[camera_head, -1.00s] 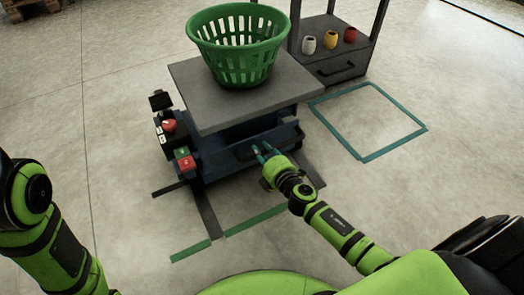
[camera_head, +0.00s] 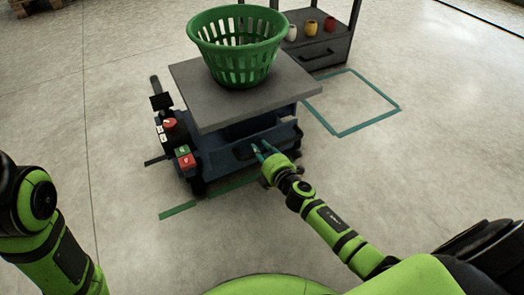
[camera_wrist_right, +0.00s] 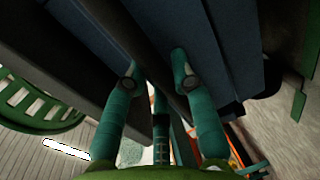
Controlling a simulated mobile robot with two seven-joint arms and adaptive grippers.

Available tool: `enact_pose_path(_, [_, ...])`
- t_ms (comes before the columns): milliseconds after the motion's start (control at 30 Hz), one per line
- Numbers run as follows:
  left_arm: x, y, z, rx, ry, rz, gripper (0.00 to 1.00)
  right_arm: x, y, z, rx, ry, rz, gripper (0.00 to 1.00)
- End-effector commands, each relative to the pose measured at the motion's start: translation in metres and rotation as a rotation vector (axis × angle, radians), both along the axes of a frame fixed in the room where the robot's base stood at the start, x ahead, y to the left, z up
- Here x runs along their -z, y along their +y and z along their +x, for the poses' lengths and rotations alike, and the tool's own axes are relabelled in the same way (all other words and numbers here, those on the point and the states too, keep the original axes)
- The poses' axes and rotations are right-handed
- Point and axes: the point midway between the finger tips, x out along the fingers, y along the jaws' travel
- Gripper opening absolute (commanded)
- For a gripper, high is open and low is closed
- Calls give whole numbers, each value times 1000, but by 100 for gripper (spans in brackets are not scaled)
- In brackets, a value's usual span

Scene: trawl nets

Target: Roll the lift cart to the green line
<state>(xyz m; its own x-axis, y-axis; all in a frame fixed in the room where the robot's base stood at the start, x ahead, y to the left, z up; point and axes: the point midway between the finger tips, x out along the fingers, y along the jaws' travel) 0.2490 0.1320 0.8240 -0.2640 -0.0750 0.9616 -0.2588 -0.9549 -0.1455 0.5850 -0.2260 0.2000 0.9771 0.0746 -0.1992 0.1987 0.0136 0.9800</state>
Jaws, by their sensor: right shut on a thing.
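The lift cart (camera_head: 205,100) has a grey deck on a dark blue base and stands in front of me in the head view. A green basket (camera_head: 240,72) sits upright on its deck. My right gripper (camera_head: 262,152) is shut on the handle bar at the cart's near side; in the wrist view its teal fingers (camera_wrist_right: 155,80) lie against the dark bar. The green line (camera_head: 180,209) on the floor runs close by the cart's near edge, with a near wheel beside it. Part of the line is hidden by the cart. My left gripper is out of view.
A dark shelf unit (camera_head: 325,52) with white, yellow and red cups stands behind the cart. A teal square outline (camera_head: 370,127) marks empty floor to the right. A control box with red and green buttons (camera_head: 183,155) is on the cart's left side. Floor around is clear.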

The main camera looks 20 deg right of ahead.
Motion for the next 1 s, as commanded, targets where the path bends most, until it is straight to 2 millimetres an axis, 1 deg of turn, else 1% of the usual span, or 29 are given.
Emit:
enact_pose_path(33, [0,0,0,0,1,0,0,3,2,-3,-6,5,2,0])
enact_pose_path(233, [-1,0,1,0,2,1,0,4,3,-4,-7,7,2,0])
enact_pose_path(267, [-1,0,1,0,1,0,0,4,3,-5,-8,8,2,30])
enact_pose_path(300, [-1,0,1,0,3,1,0,4,3,-5,-8,8,2,46])
enact_pose_path(333, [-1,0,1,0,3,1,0,4,3,-5,-8,8,2,51])
enact_pose_path(633, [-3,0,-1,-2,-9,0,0,2,1,-3,-4,5,0,51])
enact_pose_path(733, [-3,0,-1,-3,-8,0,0,2,0,-7,-3,6,-1,51])
enact_pose_path(867, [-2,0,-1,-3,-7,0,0,-1,-1,-22,-5,6,-3,51])
enact_pose_path(1000, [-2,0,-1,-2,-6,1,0,-6,-3,-51,-5,8,0,51])
